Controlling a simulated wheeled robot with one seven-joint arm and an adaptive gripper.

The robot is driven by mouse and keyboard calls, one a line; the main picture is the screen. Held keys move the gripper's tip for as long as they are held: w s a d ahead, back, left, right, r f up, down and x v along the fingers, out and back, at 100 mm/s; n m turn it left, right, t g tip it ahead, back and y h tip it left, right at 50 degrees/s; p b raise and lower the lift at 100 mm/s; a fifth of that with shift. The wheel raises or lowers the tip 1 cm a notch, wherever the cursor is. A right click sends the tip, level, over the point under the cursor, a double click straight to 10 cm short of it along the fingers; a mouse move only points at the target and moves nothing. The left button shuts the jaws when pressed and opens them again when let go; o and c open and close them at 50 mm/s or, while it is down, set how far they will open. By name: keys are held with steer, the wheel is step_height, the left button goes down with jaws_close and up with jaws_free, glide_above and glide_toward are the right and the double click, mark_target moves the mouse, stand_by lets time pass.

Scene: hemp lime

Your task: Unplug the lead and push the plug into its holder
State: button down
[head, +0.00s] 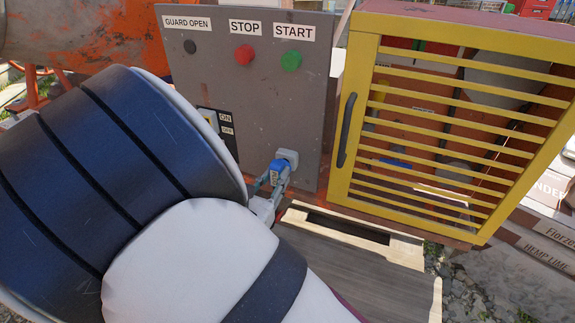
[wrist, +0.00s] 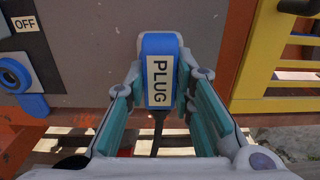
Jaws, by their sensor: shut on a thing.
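The blue plug (wrist: 159,92) with its white PLUG label is upright between my fingers in the wrist view. It also shows in the head view (head: 279,173), at the pale socket (head: 289,155) low on the grey control panel. It looks seated there, but the contact is hard to see. My gripper (wrist: 161,84) is shut on the plug, one teal-padded finger on each side. The dark lead (wrist: 157,130) hangs from the plug's lower end. I cannot make out a holder for certain. A blue round fitting (wrist: 15,76) sits below the OFF label at left.
The grey panel (head: 215,70) carries a red STOP button (head: 244,54) and a green START button (head: 291,61). A yellow slatted guard door (head: 356,100) stands close on the right. Wooden boards (head: 350,262) lie below. My arm covers the panel's lower left.

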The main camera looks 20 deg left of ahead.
steer(key=shift+w, duration=0.8)
steer(key=c, duration=1.3)
jaws_free()
steer(key=shift+s, duration=0.1)
steer(key=s, duration=1.1)
steer(key=shift+s, duration=0.4)
